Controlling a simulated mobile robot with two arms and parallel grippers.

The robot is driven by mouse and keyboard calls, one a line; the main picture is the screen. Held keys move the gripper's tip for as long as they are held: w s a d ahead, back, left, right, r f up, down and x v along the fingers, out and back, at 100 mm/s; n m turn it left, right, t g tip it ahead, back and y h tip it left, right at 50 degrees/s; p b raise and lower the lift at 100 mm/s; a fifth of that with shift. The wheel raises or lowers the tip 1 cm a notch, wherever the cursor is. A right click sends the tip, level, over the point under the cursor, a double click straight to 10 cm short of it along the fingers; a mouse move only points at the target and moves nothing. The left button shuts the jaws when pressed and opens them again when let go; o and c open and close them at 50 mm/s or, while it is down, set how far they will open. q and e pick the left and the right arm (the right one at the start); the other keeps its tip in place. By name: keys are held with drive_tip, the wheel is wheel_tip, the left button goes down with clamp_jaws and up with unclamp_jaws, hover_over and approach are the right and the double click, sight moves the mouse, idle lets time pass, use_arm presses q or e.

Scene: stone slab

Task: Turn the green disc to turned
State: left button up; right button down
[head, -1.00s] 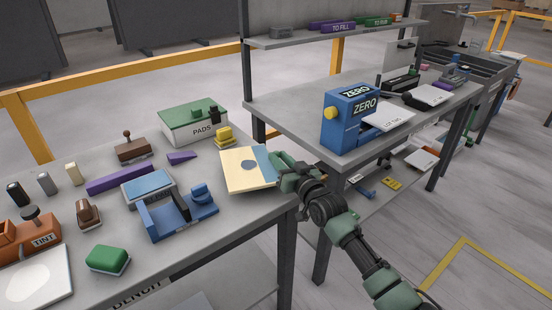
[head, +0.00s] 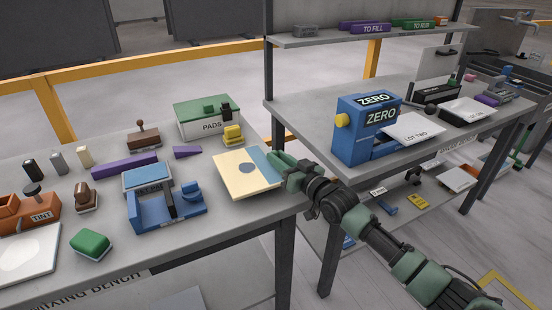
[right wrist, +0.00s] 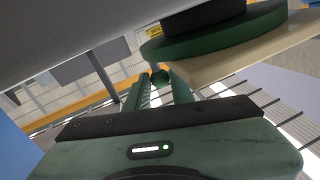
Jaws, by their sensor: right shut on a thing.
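The green disc (right wrist: 225,37) shows large at the top of the right wrist view, with a dark hub against it and a cream board edge close by. A small round green knob (right wrist: 159,77) shows at the disc's left edge. My right gripper (right wrist: 158,88) is shut on this knob, one finger on each side. In the head view my right gripper (head: 279,165) is at the right side of a cream and blue board (head: 236,178) at the bench's right end. I cannot make out the disc there. My left gripper is not in view.
The bench (head: 225,222) holds a blue fixture (head: 152,212), a green-lidded PADS box (head: 208,122), a yellow block (head: 232,134) and a green pad (head: 90,243). A second table with a blue ZERO machine (head: 363,130) stands to the right. Floor is open at the lower right.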

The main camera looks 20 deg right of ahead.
drive_tip(key=shift+r, duration=0.1)
idle(0.3)
drive_tip(key=c, duration=1.2)
unclamp_jaws()
drive_tip(key=v, duration=0.7)
drive_tip(key=shift+s+d, duration=0.2)
drive_tip(key=shift+s, duration=0.15)
